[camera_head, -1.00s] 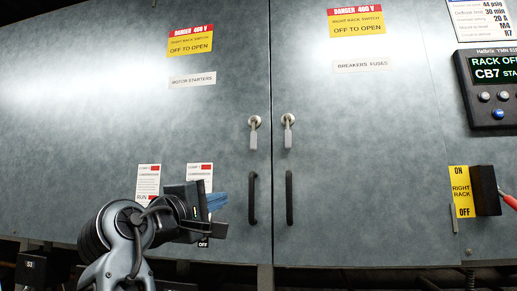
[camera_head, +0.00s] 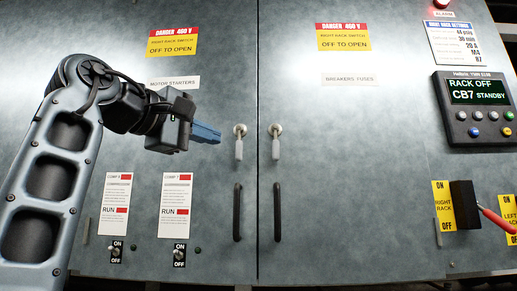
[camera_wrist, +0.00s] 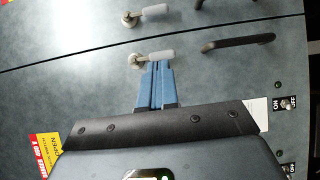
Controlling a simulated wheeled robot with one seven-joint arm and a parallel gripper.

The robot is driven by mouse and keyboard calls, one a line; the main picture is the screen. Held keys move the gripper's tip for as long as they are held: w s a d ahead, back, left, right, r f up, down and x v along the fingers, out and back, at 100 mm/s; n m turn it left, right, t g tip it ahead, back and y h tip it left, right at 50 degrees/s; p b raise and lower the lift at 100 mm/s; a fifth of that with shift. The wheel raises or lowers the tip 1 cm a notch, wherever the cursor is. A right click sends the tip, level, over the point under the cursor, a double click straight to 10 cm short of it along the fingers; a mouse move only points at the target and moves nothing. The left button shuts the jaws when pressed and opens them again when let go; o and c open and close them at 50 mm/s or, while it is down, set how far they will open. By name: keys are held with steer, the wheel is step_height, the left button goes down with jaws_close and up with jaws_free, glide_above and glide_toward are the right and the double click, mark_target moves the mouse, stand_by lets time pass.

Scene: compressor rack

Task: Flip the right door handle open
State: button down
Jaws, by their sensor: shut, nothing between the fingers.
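The right door handle (camera_head: 276,145) is a small grey lever on a round pivot, hanging down on the right cabinet door (camera_head: 340,180). It also shows at the top of the wrist view (camera_wrist: 150,12), beyond the door seam. A matching left door handle (camera_head: 239,145) hangs on the left door (camera_head: 210,90). My gripper (camera_head: 217,135), with blue fingers, is shut and empty, left of both handles in the head view. In the wrist view its fingertips (camera_wrist: 158,68) appear just below the left door handle (camera_wrist: 155,58); I cannot tell whether they touch.
Black vertical pulls stand below the handles on the left (camera_head: 237,212) and right (camera_head: 277,212) doors. A control display (camera_head: 475,108) and a black rack switch (camera_head: 466,205) with a red lever (camera_head: 495,220) are at right. Small toggle switches (camera_head: 117,250) sit at lower left.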

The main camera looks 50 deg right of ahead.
mark_target(240, 146)
steer(key=d, duration=0.9)
steer(key=shift+w+d, duration=0.2)
steer(key=shift+w, duration=0.1)
steer(key=s+d, duration=0.1)
steer(key=d, duration=0.1)
steer(key=shift+s+d, duration=0.35)
steer(key=shift+s, duration=0.05)
steer(key=shift+s+d, duration=0.35)
steer(key=shift+d, duration=0.15)
